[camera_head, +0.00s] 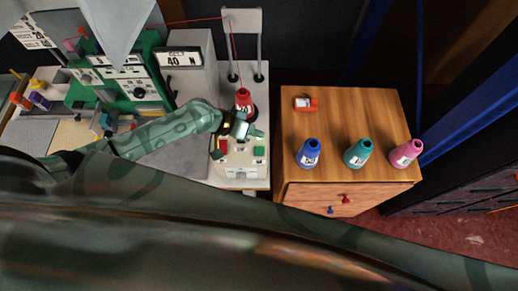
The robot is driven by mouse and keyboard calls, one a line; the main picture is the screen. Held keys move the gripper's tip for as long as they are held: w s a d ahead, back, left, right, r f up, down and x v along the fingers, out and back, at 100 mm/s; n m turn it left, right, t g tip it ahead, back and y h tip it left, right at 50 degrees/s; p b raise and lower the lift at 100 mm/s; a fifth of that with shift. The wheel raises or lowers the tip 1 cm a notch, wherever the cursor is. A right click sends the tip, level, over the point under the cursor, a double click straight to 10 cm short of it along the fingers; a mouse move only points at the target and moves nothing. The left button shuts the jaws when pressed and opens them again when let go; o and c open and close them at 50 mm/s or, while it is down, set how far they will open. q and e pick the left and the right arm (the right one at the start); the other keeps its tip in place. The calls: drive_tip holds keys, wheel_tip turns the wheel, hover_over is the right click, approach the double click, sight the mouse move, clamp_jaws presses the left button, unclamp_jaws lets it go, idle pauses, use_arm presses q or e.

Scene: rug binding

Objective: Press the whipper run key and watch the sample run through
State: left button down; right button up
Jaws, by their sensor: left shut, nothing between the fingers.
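The whipper (130,75) is a green and white machine at the upper left with a dark round knob on its front. A pale control box (240,172) stands on the light bench right of it. The box has a red key (222,146) at its left and a green key (259,150) at its right; their labels are too small to read. My left gripper (258,132) is shut and empty, over the back of the box near the green key. Whether it touches the box I cannot tell. I cannot make out the sample. My right gripper is not in view.
A red thread cone (243,101) stands just behind my left gripper, its thread rising to a guide stand (243,38).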

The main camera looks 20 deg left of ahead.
use_arm(q)
drive_tip(key=b, duration=0.7)
hover_over(256, 147)
drive_tip(key=s, duration=0.2)
wheel_tip(256, 147, down, 8)
drive_tip(key=shift+w+d+r, duration=0.15)
drive_tip(key=shift+r, duration=0.05)
drive_tip(key=shift+f+b, duration=0.65)
idle(0.7)
drive_tip(key=shift+f, duration=0.35)
